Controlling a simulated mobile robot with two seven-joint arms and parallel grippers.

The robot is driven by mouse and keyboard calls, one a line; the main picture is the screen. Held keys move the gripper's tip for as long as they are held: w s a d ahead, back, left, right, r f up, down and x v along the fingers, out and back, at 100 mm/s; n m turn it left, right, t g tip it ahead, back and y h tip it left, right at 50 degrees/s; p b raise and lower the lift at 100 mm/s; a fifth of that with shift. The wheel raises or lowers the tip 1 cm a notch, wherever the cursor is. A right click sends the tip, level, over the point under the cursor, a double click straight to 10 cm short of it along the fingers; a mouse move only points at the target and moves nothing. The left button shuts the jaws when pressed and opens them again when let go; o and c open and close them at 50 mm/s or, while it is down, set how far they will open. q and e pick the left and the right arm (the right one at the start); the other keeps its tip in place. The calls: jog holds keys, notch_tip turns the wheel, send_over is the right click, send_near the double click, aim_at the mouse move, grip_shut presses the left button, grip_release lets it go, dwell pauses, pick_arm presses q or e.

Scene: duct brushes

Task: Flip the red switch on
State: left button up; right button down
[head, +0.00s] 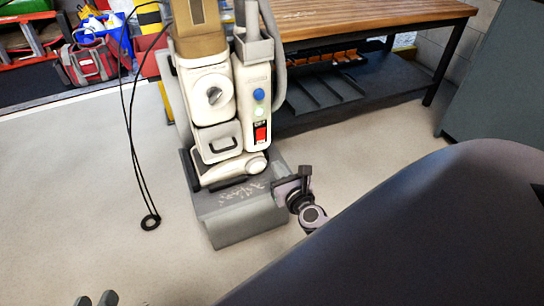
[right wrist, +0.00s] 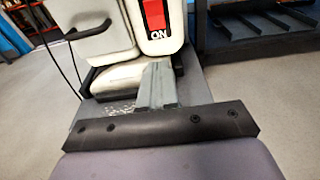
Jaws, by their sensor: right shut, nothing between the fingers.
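The red switch (head: 261,133) is a red rocker in a dark frame, low on the right front column of a cream upright machine (head: 207,95). In the right wrist view the red switch (right wrist: 155,14) shows at the top edge, with "ON" lettering just below it. Which way the rocker is tilted is too small to tell. My right gripper (head: 304,172) is to the right of and below the switch, apart from it. In the right wrist view its fingers (right wrist: 158,70) are shut and empty, pointing toward the machine's lower front. My left gripper (head: 96,299) shows only two separated fingertips at the bottom edge.
The machine has a grey base (head: 235,215) jutting forward, close to my right gripper. A black cable (head: 135,150) hangs to the floor at left. A wooden workbench (head: 370,15) stands behind. A red bag (head: 88,62) lies at back left. Floor at front left is clear.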

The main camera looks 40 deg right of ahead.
pick_arm(q)
jog(key=shift+w+d, duration=0.2)
jog(key=shift+w, duration=0.1)
pick_arm(e)
jog(key=s, duration=0.3)
jog(key=s+a, duration=0.1)
jog(key=shift+s+f, duration=0.25)
jog(key=shift+f, duration=0.05)
